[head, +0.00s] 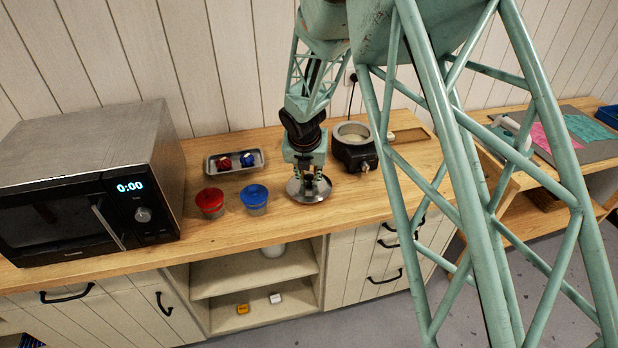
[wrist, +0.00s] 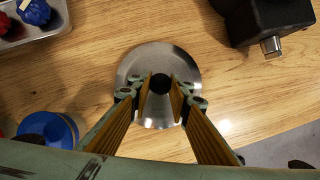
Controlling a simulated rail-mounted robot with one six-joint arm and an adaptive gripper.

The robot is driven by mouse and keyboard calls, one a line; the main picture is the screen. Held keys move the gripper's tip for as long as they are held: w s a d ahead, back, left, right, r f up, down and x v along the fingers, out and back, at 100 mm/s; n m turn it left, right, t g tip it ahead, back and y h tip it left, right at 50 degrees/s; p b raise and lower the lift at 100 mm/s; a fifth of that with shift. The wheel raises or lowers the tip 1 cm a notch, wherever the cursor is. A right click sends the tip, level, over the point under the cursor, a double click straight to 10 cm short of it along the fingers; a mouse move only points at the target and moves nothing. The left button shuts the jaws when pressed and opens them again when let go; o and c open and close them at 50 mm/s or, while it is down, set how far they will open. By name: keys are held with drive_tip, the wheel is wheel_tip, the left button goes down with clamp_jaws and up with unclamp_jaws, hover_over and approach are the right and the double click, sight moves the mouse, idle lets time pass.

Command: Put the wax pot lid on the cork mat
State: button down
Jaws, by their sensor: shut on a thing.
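The wax pot lid (head: 296,194) is a round, shiny metal disc with a black knob. My gripper (head: 309,184) points down with its fingers closed around the knob. In the wrist view the lid (wrist: 140,70) lies centred between my fingers (wrist: 160,84), flat over bare wood. I cannot tell whether it touches the counter or hangs just above it. The dark wax pot (head: 354,158) stands open behind and right of the lid, with pale contents.
A red-lidded tub (head: 210,202) and a blue-lidded tub (head: 254,197) stand left of the lid. Behind them is a metal tray (head: 227,168) with small red and blue items. A microwave (head: 90,185) fills the counter's left end. The counter front edge runs close before the lid.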

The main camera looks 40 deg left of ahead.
drive_tip(key=shift+f, duration=0.1)
drive_tip(key=c, duration=2.4)
unclamp_jaws()
drive_tip(key=shift+v, duration=0.95)
drive_tip(key=p+v, duration=0.1)
drive_tip(key=v, duration=0.9)
drive_tip(key=shift+d, duration=0.1)
